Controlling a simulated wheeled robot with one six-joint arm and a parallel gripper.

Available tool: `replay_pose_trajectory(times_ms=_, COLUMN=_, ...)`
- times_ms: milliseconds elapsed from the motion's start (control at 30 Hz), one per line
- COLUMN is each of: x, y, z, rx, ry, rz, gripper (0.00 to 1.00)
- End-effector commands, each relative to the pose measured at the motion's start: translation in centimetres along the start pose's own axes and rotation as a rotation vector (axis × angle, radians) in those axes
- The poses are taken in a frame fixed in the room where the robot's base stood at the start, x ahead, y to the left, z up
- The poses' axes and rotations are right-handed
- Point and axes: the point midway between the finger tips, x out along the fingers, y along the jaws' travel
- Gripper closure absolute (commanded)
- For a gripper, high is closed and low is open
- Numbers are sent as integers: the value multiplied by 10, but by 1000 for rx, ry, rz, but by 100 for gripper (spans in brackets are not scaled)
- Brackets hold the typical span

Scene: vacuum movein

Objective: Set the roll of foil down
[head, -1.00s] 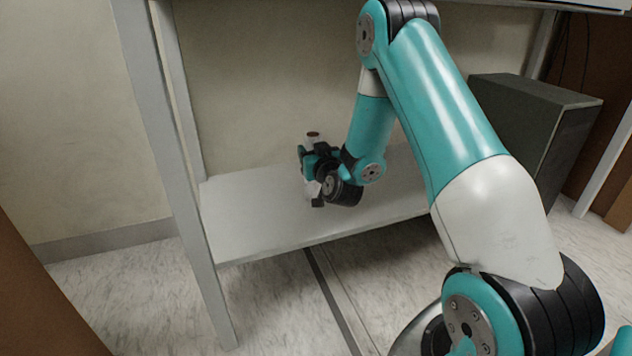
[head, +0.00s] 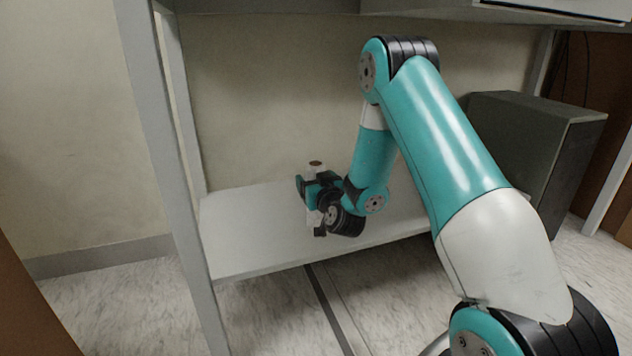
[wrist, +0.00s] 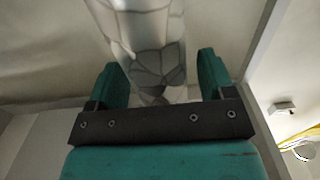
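The roll of foil (head: 314,219) is upright in my gripper over the low white shelf (head: 245,240). I cannot tell whether the roll's lower end touches the shelf.
A grey frame post (head: 165,170) stands at the shelf's left front. A table top (head: 420,12) is above. A dark grey box (head: 520,130) stands at the right. The shelf left of my gripper is clear.

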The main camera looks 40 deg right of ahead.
Motion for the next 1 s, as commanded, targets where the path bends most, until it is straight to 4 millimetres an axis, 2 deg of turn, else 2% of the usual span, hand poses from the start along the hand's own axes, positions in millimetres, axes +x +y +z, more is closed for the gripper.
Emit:
replay_pose_trajectory(times_ms=267, x=0, y=0, z=-5, rx=1, ry=0, rz=0, gripper=24)
replay_pose_trajectory(times_ms=367, x=-8, y=-1, z=1, rx=0, ry=1, rz=-1, gripper=24)
replay_pose_trajectory(times_ms=467, x=-22, y=-1, z=4, rx=-1, ry=2, rz=-2, gripper=24)
replay_pose_trajectory(times_ms=767, x=-98, y=0, z=-6, rx=0, ry=-7, rz=-2, gripper=24)
replay_pose_trajectory(times_ms=1000, x=-116, y=0, z=-6, rx=1, ry=-4, rz=0, gripper=24)
